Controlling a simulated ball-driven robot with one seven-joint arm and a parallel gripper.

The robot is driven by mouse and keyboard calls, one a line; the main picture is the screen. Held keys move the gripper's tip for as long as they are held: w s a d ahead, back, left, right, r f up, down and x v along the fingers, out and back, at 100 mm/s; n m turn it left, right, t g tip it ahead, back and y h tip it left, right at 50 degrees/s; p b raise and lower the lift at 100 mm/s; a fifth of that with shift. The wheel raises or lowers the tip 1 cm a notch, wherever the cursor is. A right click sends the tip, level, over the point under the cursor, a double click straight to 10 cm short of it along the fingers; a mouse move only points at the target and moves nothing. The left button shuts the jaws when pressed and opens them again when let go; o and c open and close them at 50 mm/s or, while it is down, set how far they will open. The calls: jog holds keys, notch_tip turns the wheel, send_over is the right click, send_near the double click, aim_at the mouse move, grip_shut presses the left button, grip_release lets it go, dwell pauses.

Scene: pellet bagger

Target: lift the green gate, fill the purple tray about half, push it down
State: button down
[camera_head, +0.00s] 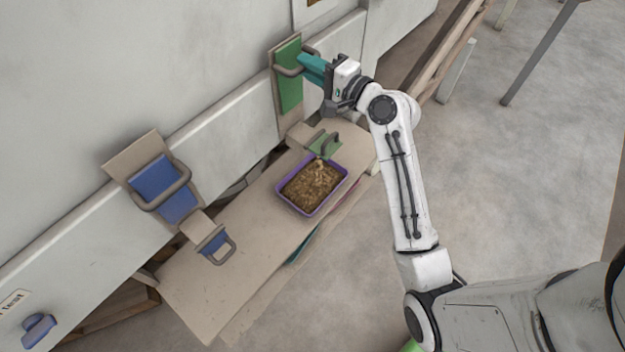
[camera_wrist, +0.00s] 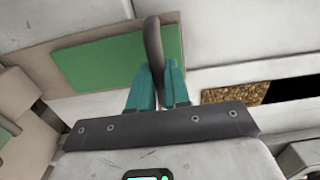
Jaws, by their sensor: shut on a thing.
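The green gate (camera_head: 290,88) is a green panel with a dark grey bar handle (camera_head: 288,71) on the machine's wall. My gripper (camera_head: 304,65) has its teal fingers closed on that handle. In the wrist view the fingers (camera_wrist: 163,82) pinch the handle (camera_wrist: 153,45) in front of the green panel (camera_wrist: 112,63). The purple tray (camera_head: 340,184) sits on the board below the gate. It holds a broad layer of brown pellets (camera_head: 311,187), with a paler heap toward the gate side. The exact fill depth is hard to tell.
A lower green piece with a grey handle (camera_head: 329,145) stands right behind the tray. A blue gate (camera_head: 158,182) and a lower blue handled piece (camera_head: 215,243) are to the left. The board (camera_head: 195,290) is clear at its left. Pellets (camera_wrist: 236,93) show in a wall slot in the wrist view.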

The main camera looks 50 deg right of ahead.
notch_tip(320, 180, down, 5)
jog(key=b, duration=0.4)
jog(key=shift+f, duration=0.15)
jog(key=c, duration=1.4)
grip_release()
jog(key=shift+r+p, duration=0.3)
jog(key=shift+r, duration=0.1)
jog(key=o, duration=0.5)
jog(key=shift+s+d, duration=0.15)
jog(key=shift+s, duration=3.35)
